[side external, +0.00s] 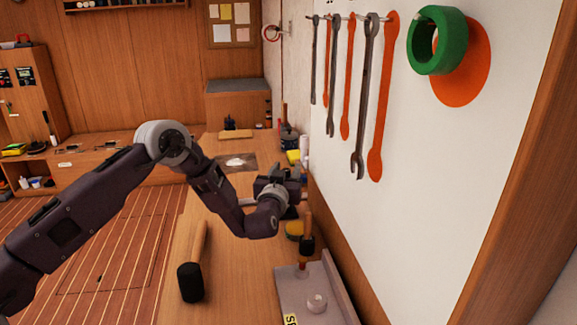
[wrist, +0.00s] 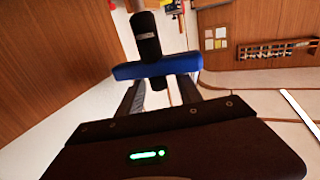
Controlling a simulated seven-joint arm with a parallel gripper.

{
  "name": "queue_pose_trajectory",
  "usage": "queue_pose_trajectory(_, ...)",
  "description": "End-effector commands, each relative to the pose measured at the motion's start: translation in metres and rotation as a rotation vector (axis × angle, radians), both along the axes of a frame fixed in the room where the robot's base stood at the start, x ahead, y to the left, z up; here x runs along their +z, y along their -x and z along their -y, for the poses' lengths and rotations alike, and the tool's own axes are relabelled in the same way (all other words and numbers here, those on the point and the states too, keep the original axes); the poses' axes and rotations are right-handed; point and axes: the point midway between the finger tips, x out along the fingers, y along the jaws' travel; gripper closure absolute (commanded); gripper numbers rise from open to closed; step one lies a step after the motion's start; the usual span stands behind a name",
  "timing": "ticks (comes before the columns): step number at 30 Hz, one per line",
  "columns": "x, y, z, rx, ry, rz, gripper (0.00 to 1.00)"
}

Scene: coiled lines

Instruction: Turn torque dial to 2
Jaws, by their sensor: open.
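My gripper (side external: 282,182) is above the bench near the white wall panel in the side external view. In the wrist view its two fingers (wrist: 160,95) are spread apart. A blue bar (wrist: 158,66) with a black cylinder (wrist: 146,36) across it is at or just beyond the fingertips; I cannot tell whether they touch it. No numbered torque dial can be made out. No setting is readable on the knob.
A mallet (side external: 192,270) lies on the bench left of the grey unit. A wooden-handled tool (side external: 307,244) stands by the unit's far end. Several wrenches (side external: 365,95) and a green ring (side external: 437,40) hang on the wall panel. Bench surface between mallet and unit is clear.

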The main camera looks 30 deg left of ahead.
Motion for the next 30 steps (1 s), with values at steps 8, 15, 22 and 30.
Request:
queue_pose_trajectory(8, 0.0, -0.027, -0.011, -0.002, -0.001, -0.001, 0.58)
queue_pose_trajectory(15, 0.0, -0.027, -0.011, -0.003, -0.001, -0.001, 0.68)
queue_pose_trajectory(22, 0.0, -0.027, -0.011, -0.003, -0.001, -0.001, 1.0)
queue_pose_trajectory(30, 0.003, -0.029, -0.009, -0.142, -0.004, 0.004, 1.0)
